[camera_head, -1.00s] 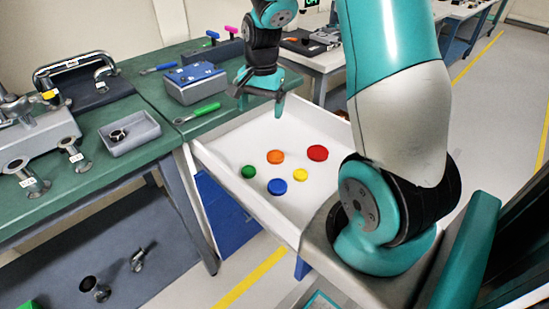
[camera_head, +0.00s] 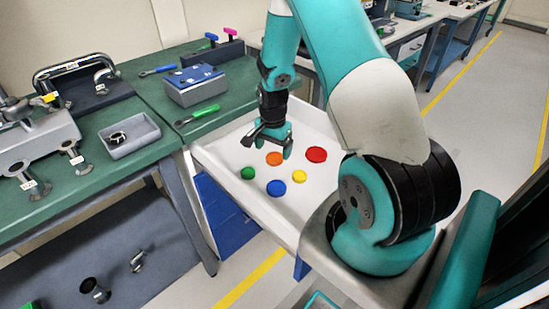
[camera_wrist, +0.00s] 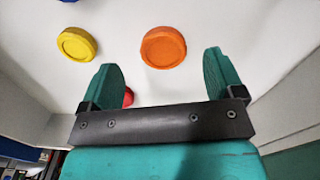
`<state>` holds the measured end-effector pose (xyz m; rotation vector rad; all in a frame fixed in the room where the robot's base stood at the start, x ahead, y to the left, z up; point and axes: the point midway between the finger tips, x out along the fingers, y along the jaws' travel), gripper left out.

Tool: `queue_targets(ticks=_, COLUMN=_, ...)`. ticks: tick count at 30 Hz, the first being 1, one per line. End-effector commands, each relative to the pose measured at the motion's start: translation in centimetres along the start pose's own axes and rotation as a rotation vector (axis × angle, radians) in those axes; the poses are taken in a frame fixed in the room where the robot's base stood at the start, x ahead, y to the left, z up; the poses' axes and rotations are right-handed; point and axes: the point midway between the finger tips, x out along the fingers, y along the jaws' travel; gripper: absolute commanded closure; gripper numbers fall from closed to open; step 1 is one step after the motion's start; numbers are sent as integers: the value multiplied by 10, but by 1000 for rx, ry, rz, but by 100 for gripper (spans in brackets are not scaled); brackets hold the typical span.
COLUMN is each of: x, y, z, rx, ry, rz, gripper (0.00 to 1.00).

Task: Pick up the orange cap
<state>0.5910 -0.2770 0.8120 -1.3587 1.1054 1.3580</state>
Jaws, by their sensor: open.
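The orange cap (camera_head: 274,158) is a round flat disc lying in the white open drawer (camera_head: 231,155). In the wrist view the orange cap (camera_wrist: 163,47) lies beyond the fingertips, between their lines and a little right of centre. My gripper (camera_head: 268,140) is open and empty, low over the drawer and close to the orange cap. In the wrist view my gripper (camera_wrist: 160,72) shows its two teal fingers apart, with nothing between them but part of a red thing beside the left finger.
Around the orange cap lie a red cap (camera_head: 316,154), a yellow cap (camera_head: 299,175), a blue cap (camera_head: 276,188) and a green cap (camera_head: 248,173). The drawer walls enclose them. A green workbench (camera_head: 150,100) with tools stands at left.

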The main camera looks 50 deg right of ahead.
Motion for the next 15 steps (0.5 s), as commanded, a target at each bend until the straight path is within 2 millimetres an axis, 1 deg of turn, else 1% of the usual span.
queue_targets(ticks=3, x=19, y=-1, z=-4, rx=0, ry=-3, rz=4, gripper=13)
queue_targets(ticks=7, x=35, y=-2, z=-4, rx=0, ry=-2, rz=2, gripper=13)
queue_targets(ticks=10, x=40, y=-2, z=-4, rx=0, ry=-1, rz=1, gripper=13)
queue_targets(ticks=15, x=40, y=-2, z=-4, rx=0, ry=0, rz=0, gripper=13)
